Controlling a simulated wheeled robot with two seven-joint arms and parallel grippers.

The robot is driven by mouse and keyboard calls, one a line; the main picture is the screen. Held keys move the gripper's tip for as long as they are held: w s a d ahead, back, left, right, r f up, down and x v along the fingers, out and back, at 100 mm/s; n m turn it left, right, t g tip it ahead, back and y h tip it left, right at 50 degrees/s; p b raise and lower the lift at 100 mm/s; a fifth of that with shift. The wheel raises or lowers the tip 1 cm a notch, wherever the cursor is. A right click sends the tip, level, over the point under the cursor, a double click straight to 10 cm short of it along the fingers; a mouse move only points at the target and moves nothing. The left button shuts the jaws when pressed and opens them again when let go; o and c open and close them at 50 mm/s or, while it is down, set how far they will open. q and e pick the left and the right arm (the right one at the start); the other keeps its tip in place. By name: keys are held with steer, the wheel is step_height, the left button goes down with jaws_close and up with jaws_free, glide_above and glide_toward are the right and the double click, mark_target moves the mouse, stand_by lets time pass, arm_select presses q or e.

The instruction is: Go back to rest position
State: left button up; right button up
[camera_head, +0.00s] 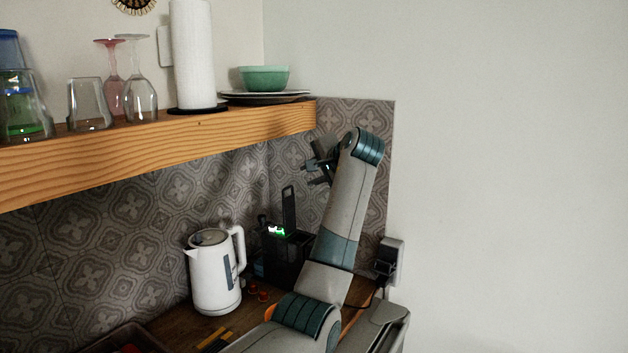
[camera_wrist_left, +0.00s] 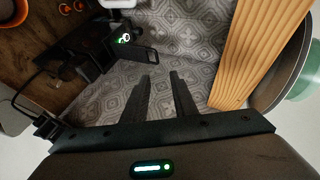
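My left arm rises from the bottom of the head view, and its left gripper (camera_head: 311,174) is raised in front of the tiled wall, near the right end of the wooden shelf. Its two fingers show a little apart, with nothing between them. In the left wrist view the dark fingers (camera_wrist_left: 160,74) point at the patterned tiles and hold nothing. My right gripper is not in view.
The wooden shelf (camera_head: 210,134) bears glasses, a paper towel roll (camera_head: 193,55) and a green bowl (camera_head: 264,78). Below stand a white kettle (camera_head: 212,275) and a black machine (camera_head: 282,258) on the wooden counter. The white wall's front at right is clear.

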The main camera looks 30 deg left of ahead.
arm_select(q)
steer(key=shift+s+d+r, duration=0.35)
steer(key=shift+d, duration=0.2)
steer(key=shift+f, duration=0.1)
